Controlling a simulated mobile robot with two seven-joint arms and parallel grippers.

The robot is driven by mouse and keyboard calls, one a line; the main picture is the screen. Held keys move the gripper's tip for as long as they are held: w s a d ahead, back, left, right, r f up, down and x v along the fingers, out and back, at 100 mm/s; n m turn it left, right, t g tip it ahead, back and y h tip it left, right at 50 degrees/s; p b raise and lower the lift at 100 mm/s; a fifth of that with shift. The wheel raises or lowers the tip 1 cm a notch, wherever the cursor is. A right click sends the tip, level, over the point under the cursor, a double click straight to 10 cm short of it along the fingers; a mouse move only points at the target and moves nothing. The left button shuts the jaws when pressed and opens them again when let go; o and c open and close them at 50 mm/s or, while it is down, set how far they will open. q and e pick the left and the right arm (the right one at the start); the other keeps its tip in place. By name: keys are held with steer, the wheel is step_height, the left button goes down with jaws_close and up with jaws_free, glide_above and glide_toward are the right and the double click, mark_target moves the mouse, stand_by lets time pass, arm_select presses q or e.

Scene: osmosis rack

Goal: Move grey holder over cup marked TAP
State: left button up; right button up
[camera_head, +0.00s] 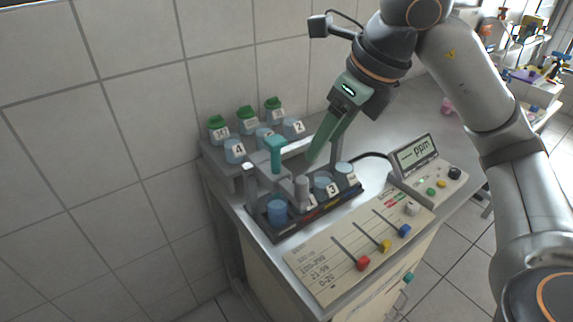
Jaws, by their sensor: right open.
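The grey holder (302,189) appears to be the upright grey piece on the rack's front part, among the front cups. A teal handle (276,150) stands just behind and left of it. My right gripper (319,155) is open, its green fingers pointing down above the rack, right of the teal handle and apart from the holder. The front row has a blue cup (277,212) at the left, a cup marked 3 (323,181) and another cup (345,171) at the right. I cannot read which cup is marked TAP. My left gripper is out of view.
Behind are cups marked 4 (235,152) and 2 (293,127), and green-capped bottles (247,122) along the tiled wall. A ppm meter (416,154) stands right. A slider panel (357,250) lies in front. The grey counter (385,110) is clear behind the meter.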

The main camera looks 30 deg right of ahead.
mark_target(303, 180)
steer(key=b+x, duration=0.1)
steer(key=x, duration=1.1)
steer(key=shift+s+a+f, duration=0.1)
steer(key=shift+f, duration=0.1)
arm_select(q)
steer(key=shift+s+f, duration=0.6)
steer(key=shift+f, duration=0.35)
arm_select(e)
jaws_close()
